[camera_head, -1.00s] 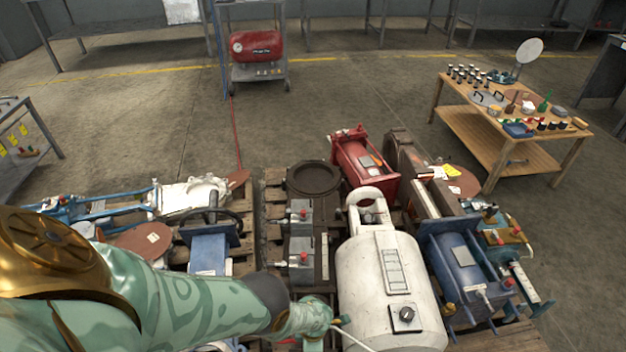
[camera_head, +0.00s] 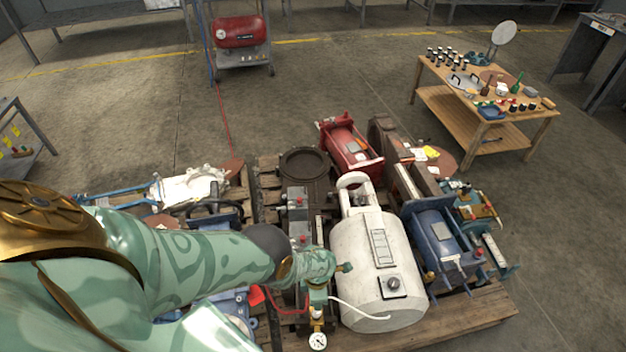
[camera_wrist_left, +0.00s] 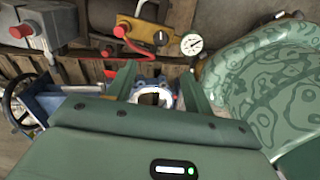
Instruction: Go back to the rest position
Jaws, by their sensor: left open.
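My left arm reaches in from the left in the head view, and its gripper (camera_head: 345,267) is beside the large white tank (camera_head: 350,245). In the left wrist view my left gripper (camera_wrist_left: 160,78) shows two green fingers spread apart with nothing held between them. A small blue and white part lies below the gap between the fingers. A dial gauge (camera_wrist_left: 192,44) is near the right finger, and it also shows in the head view (camera_head: 318,341). My right gripper is not in view.
Pallets (camera_head: 470,312) packed with machine parts fill the front: a red motor (camera_head: 345,142), a blue motor (camera_head: 437,235) and a white casting (camera_head: 190,188). A wooden table (camera_head: 455,110) with small items stands at the right. Open concrete floor lies behind.

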